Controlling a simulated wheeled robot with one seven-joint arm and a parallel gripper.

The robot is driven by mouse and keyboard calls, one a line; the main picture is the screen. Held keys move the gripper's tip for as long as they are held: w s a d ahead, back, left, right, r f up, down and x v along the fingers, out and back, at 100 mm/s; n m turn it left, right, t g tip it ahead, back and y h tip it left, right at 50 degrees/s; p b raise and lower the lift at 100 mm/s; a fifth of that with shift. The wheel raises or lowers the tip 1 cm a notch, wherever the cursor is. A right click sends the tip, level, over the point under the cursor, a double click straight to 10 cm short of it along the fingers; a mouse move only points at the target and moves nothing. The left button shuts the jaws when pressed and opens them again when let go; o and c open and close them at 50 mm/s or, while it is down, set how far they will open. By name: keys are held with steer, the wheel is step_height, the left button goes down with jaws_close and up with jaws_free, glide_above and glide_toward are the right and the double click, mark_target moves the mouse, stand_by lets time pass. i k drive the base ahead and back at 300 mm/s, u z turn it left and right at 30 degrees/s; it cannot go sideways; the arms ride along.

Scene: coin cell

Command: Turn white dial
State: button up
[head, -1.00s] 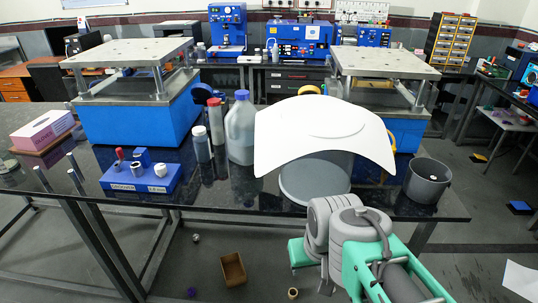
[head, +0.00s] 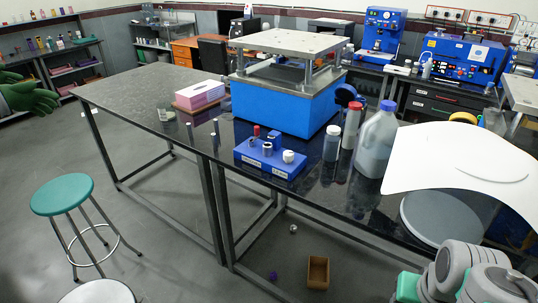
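I cannot clearly pick out a white dial in the head view. A blue instrument (head: 462,57) on the back counter has small knobs and a panel on its front, too small to tell which is a dial. A blue machine (head: 383,33) stands left of it, also with small front details. A small white round piece (head: 289,156) sits on the blue holder block (head: 268,160) on the black table; whether it is a dial I cannot tell. My grey and green arm links show at the lower right. My gripper is outside the view.
The black table (head: 130,92) carries a blue press (head: 285,103), a pink box (head: 200,94), a large jug (head: 376,142) and bottles. A curved white panel (head: 440,150) covers its right part. A green stool (head: 62,194) and open floor lie left; a small brown box (head: 318,271) lies below.

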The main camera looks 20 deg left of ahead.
mark_target(288, 156)
steer(key=z, duration=0.05)
steer(key=k, duration=0.55)
steer(key=u, duration=0.7)
steer(key=i, duration=1)
steer(key=u, duration=0.55)
steer(key=i, duration=0.65)
steer(key=z, duration=0.1)
